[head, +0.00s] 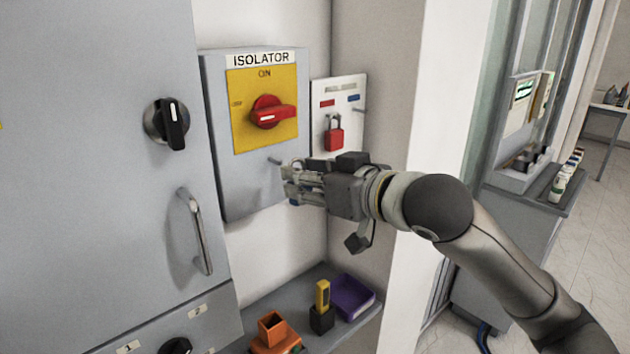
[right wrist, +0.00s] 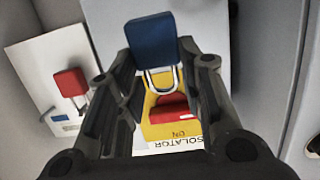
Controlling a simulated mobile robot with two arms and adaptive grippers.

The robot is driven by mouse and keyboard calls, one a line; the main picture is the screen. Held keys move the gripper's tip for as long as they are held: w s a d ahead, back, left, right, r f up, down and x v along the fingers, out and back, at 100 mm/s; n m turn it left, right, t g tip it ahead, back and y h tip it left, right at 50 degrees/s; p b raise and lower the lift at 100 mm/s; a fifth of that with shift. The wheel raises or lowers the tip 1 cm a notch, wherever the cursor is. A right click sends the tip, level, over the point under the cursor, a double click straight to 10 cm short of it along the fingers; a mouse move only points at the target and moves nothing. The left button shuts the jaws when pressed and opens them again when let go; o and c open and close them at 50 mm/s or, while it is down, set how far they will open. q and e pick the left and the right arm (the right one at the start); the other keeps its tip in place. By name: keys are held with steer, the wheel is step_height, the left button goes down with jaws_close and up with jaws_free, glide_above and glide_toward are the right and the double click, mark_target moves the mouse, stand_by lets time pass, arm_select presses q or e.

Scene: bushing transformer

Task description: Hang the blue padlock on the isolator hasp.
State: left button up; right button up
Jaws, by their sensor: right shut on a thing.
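The blue padlock (right wrist: 152,42) is between the fingers of my right gripper (head: 286,186), with its metal shackle (right wrist: 163,80) showing in the right wrist view. In the head view the fingers hide most of the padlock. The isolator box (head: 238,180) has a yellow plate and a red rotary handle (head: 270,113) turned sideways. A small metal peg (head: 274,161), apparently the hasp, sticks out below the plate. My right gripper is just right of and below this peg. I cannot tell whether the shackle touches it. My left gripper is not in view.
A white board with a red padlock (head: 334,134) hangs right of the isolator, close behind my right gripper. A grey cabinet with a handle (head: 200,235) stands at left. The shelf below holds an orange container (head: 272,328), a yellow-and-black tool (head: 322,305) and a purple tray (head: 352,296).

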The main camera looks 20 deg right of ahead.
steer(key=shift+x, duration=3)
steer(key=o, duration=1.1)
steer(key=shift+o, duration=0.2)
steer(key=shift+s, duration=0.1)
